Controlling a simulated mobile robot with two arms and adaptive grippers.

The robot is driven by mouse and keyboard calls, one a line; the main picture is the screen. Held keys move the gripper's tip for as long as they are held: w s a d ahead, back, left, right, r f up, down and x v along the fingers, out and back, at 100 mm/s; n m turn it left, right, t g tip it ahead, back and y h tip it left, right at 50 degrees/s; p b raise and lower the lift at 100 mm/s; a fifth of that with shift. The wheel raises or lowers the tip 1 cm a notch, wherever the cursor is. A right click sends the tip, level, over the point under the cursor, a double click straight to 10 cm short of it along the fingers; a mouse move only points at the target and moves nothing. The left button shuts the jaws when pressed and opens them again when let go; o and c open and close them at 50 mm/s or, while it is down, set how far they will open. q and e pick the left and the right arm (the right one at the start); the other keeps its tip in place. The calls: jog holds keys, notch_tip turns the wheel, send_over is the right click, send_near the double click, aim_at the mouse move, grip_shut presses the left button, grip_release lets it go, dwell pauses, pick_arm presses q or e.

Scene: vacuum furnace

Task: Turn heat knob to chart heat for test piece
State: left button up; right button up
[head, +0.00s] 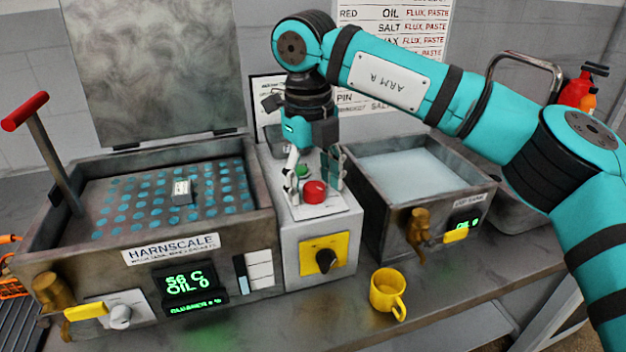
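My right gripper (313,189) points down with its fingers apart, one on each side of a red button (314,192) on top of the grey control box; contact is unclear. A black knob (326,261) sits on a yellow plate on the box's front. Another knob, grey (120,317), is on the front of the Harnscale tank (148,250). Which is the heat knob is not marked legibly. A small metal piece (181,192) with a pale label lies on the tank's perforated blue-dotted plate. The wall chart (395,22) is partly hidden by my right arm. My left gripper is out of view.
A water-filled tank (410,175) stands right of the box. A yellow mug (388,293) is near the bench's front edge.

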aim_at(310, 187)
notch_tip(310, 187, up, 12)
jog(key=shift+s+a, duration=0.2)
jog(key=shift+a, duration=0.05)
dwell(0.4)
jog(key=shift+r, duration=0.1)
